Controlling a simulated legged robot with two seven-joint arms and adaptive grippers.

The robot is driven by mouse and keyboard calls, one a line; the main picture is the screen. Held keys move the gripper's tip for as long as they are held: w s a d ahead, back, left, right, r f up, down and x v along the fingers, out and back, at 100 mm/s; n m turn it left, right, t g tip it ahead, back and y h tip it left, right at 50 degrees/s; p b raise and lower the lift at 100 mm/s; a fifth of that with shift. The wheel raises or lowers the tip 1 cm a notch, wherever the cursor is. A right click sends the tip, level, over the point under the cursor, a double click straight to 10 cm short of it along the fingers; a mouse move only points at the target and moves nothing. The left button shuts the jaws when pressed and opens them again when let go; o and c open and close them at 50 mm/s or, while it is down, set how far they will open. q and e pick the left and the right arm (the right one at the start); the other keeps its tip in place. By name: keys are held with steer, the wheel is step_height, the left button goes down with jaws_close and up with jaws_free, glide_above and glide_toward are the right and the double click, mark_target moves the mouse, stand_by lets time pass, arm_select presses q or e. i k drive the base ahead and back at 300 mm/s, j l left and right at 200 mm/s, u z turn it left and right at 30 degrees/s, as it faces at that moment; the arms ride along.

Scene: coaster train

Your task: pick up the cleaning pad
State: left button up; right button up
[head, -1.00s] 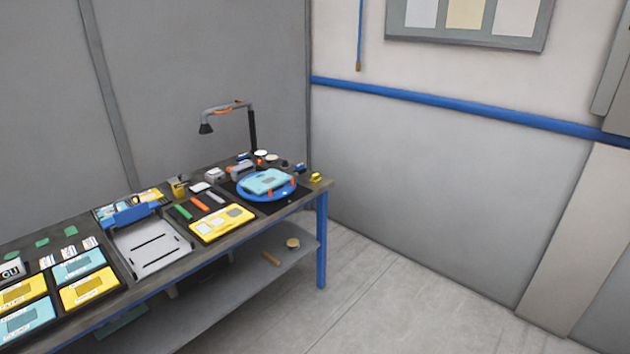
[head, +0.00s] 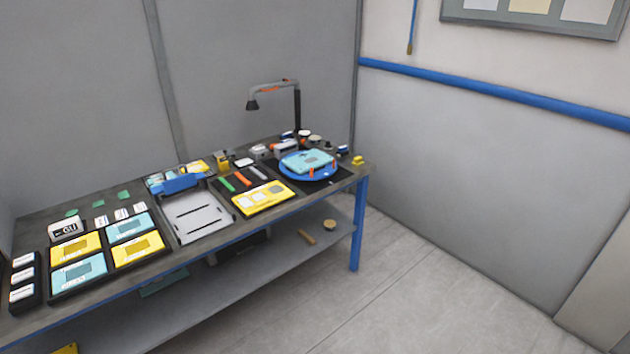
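I cannot tell for sure which thing is the cleaning pad. Candidates are a small white flat block (head: 244,162) near the back of the workbench and a small yellow block (head: 357,160) at its right end. A blue round turntable (head: 287,172) carries a light-blue plate (head: 308,160) near the right end. Neither of my grippers shows in the head view.
The long workbench (head: 40,221) holds a grey tray fixture (head: 194,216), a yellow panel (head: 262,197), and yellow and light-blue cards in dark trays at left. A lamp (head: 275,89) rises at the back. Open floor (head: 430,280) lies to the right.

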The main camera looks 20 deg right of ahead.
mark_target(357, 160)
steer(key=i+l, duration=0.5)
steer(key=l, duration=0.25)
steer(key=i+l+u, duration=0.1)
steer(key=i+l, duration=0.35)
steer(key=l, duration=0.3)
steer(key=i+l+u, duration=0.1)
steer(key=i+l, duration=0.15)
steer(key=l, duration=0.15)
